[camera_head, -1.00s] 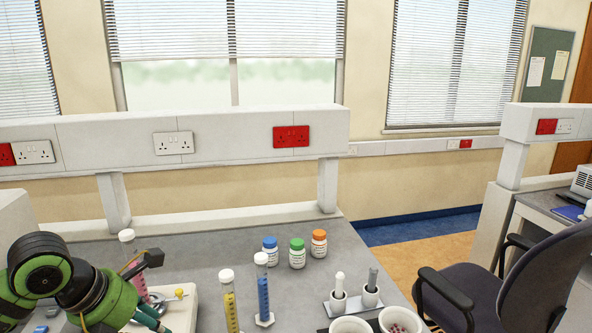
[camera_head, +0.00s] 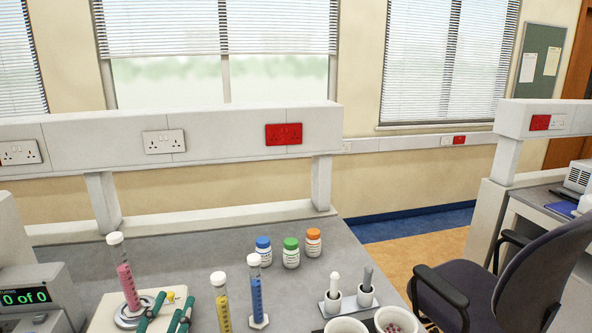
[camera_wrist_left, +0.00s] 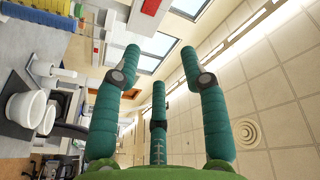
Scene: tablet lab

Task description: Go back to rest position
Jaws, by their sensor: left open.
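My left gripper (camera_head: 172,305) shows at the bottom left of the head view as green fingers pointing up in front of a white device with a round metal plate (camera_head: 104,318). In the left wrist view its three green fingers (camera_wrist_left: 160,65) are spread, with nothing between them. The rest of the left arm is below the head view. My right gripper is out of view.
A pink-filled tube (camera_head: 126,280) stands on the device's plate. Yellow (camera_head: 223,310) and blue (camera_head: 257,290) tubes stand nearby. Capped bottles (camera_head: 291,255), two pestles (camera_head: 334,288), white bowls (camera_head: 347,325) and a display unit (camera_head: 30,297) share the bench. A chair (camera_head: 500,275) stands right.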

